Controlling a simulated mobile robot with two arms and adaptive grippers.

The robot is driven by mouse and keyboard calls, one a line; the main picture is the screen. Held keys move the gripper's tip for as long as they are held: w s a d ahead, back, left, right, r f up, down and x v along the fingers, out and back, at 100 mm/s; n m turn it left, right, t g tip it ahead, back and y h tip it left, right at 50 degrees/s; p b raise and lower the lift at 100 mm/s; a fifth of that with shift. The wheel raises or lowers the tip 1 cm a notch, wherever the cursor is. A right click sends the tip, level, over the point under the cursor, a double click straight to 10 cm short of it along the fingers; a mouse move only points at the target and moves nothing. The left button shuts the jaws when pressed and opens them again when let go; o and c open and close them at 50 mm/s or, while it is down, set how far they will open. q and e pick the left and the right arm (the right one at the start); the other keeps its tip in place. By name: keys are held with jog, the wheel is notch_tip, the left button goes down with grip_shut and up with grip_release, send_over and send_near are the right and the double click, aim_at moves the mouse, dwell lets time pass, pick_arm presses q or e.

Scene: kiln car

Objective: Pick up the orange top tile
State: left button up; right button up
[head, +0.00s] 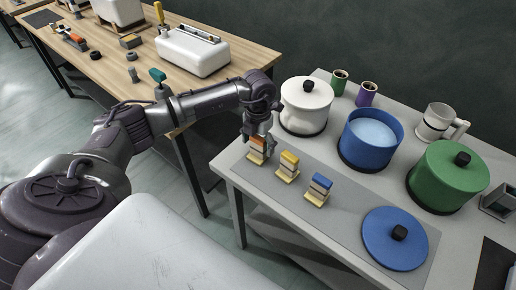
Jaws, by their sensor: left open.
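Three small tile stacks stand in a row on the grey mat (330,222). The leftmost stack has the orange top tile (257,142) with pale tiles beneath it. My left gripper (260,136) is pointed down at this stack, its fingers open around or just beside the orange tile. The fingers hide part of the tile, and I cannot tell whether they touch it. The yellow-topped stack (289,159) and the blue-topped stack (320,184) stand to the right. My right gripper is not in view.
A white lidded pot (304,108), an open blue pot (368,150) and a green lidded pot (448,180) stand behind the stacks. A blue lid (385,245) lies on the mat's right end. A wooden table (135,60) stands at the back left.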

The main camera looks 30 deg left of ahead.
pick_arm(q)
jog(key=shift+f, duration=0.25)
jog(key=c, duration=1.3)
jog(key=shift+o, duration=0.2)
jog(key=shift+r, duration=0.1)
